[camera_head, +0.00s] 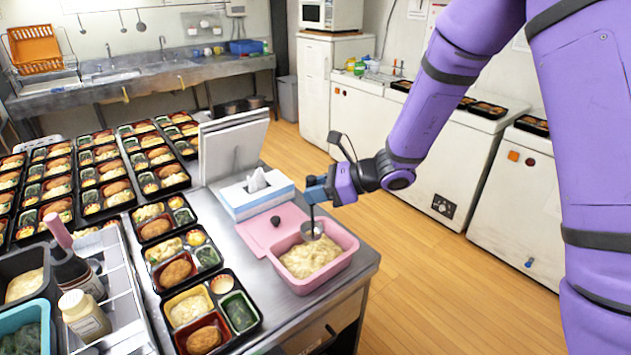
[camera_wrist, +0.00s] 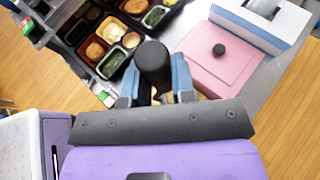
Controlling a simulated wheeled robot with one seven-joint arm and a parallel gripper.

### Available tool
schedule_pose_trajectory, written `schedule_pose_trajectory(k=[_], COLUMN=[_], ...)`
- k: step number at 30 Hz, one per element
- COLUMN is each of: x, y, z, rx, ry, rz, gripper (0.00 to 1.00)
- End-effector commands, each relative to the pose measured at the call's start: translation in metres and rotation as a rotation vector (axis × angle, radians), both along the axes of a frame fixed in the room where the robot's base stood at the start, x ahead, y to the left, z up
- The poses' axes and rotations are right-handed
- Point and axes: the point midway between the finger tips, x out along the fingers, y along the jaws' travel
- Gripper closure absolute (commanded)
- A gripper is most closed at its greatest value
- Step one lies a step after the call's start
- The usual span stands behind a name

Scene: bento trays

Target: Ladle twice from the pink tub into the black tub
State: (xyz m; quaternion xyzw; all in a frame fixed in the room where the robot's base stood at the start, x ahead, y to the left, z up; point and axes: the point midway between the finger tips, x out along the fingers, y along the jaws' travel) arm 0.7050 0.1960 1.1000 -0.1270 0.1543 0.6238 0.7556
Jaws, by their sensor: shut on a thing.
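The pink tub (camera_head: 347,251) stands on the steel table near its right edge, filled with pale, creamy food. My gripper (camera_head: 317,191) is above the tub's back side, shut on a ladle with a dark handle (camera_wrist: 153,62). The ladle's bowl (camera_head: 311,230) hangs at the tub's back part, just over or touching the food; I cannot tell which, nor whether it holds food. The black tub (camera_head: 48,264) is at the far left front, cut by the picture edge, with pale food in it.
The pink lid (camera_head: 262,234) with a black knob lies beside the pink tub; it also shows in the wrist view (camera_wrist: 228,72). A tissue box (camera_head: 258,200) stands behind. Filled bento trays (camera_head: 255,322), bottles (camera_head: 84,316) and a teal tub (camera_head: 47,325) fill the left.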

Motion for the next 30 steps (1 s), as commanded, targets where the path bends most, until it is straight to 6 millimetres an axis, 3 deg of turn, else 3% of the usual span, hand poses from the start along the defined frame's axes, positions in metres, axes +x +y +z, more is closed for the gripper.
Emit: schedule_pose_trajectory(k=[18,30], x=[0.000,0.000], y=[0.000,0.000], z=[-0.074,-0.097], rx=[0.000,0.000], ry=[0.002,-0.001], rz=[-0.002,-0.002], gripper=[1.00,1.00])
